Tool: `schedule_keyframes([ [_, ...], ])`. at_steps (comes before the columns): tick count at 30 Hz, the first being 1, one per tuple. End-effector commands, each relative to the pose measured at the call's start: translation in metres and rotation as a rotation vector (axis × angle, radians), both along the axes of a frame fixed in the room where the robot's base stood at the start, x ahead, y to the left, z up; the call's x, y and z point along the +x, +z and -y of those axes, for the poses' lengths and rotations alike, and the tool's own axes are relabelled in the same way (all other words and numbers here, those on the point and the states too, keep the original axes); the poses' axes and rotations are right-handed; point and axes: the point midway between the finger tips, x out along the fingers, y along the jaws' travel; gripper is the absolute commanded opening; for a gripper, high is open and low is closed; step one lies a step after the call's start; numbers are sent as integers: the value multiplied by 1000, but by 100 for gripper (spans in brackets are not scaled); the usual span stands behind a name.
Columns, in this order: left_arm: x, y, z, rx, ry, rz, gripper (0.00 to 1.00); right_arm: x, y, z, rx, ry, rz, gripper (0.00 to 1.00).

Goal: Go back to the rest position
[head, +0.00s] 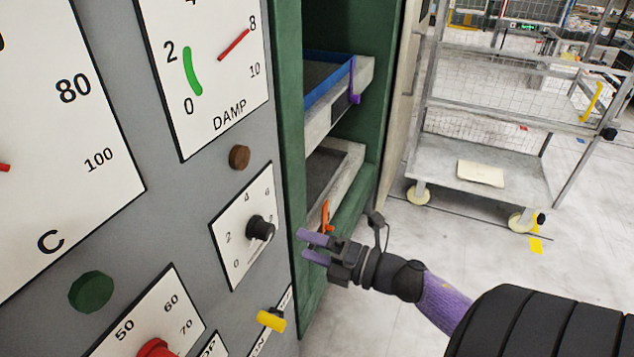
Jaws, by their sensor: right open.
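My right gripper (314,247) is open and empty, with two purple fingers pointing left toward the grey control panel (190,215). In the picture its fingertips lie just right of the black knob (260,228) on the small 0-to-6 dial; I cannot tell the gap in depth. My right arm comes in from the lower right. My left gripper is out of view.
A green press frame (288,110) holds a blue-edged tray (330,85) with a purple handle; an orange lever (325,214) sits below. A yellow switch (271,320) is low on the panel. A wire trolley (480,170) stands at right on open floor.

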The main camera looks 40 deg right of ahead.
Motion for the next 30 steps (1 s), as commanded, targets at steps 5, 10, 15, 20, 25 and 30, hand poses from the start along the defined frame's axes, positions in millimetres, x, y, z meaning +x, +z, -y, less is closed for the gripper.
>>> schedule_keyframes([
  [5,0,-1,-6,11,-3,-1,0,-18,0,8,0,-1,0,85],
  [10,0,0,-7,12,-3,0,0,-19,0,8,0,0,1,85],
  [15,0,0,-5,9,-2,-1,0,-18,0,8,0,0,1,85],
  [20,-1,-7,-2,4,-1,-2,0,-19,-26,15,69,-60,-58,85],
  [25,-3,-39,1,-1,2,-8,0,-46,-181,35,459,-417,-421,85],
  [30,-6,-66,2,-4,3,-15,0,-127,-341,3,811,-820,-852,85],
])
